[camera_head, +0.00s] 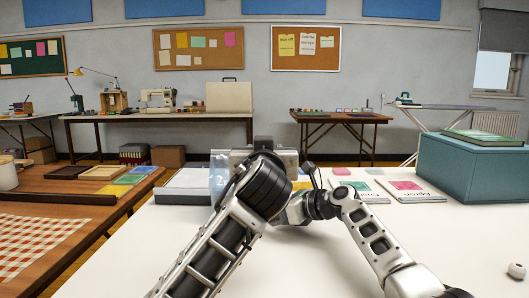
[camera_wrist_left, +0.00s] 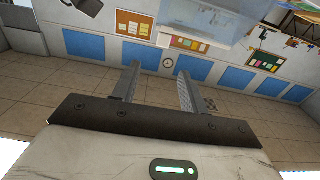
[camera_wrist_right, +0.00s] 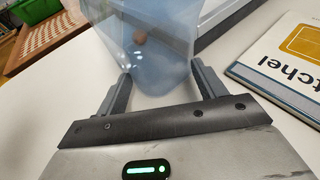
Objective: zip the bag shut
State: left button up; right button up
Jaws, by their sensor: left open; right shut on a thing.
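The bag is clear, pale blue plastic. In the right wrist view the bag (camera_wrist_right: 165,40) stands between the fingers of my right gripper (camera_wrist_right: 158,72), which is shut on its lower part. A small brown round thing (camera_wrist_right: 140,38) shows inside. In the head view only a strip of the bag (camera_head: 217,172) shows, left of my left arm, which hides most of it. My left gripper (camera_wrist_left: 158,70) is open and empty. A pale see-through sheet, perhaps the bag, shows beyond it at the top of the left wrist view. The zip and its slider cannot be made out.
On the white table (camera_head: 330,265) a booklet marked "Apron" (camera_head: 408,190) and other cards lie right of the arms. A teal box (camera_head: 472,170) stands at the right, and a small white round thing (camera_head: 516,270) lies near the front right. A pale flat item (camera_head: 183,187) lies left of the bag.

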pick_arm(q)
jog(key=shift+s, duration=0.1)
pick_arm(e)
jog(key=shift+w+d+r, duration=0.1)
jog(key=shift+w+d, duration=0.1)
pick_arm(q)
jog(key=s, duration=1.2)
jog(key=shift+a, duration=0.3)
pick_arm(e)
jog(key=o, duration=0.8)
jog(key=shift+a, duration=0.1)
pick_arm(q)
jog(key=shift+r, duration=0.1)
pick_arm(e)
jog(key=shift+s, duration=0.1)
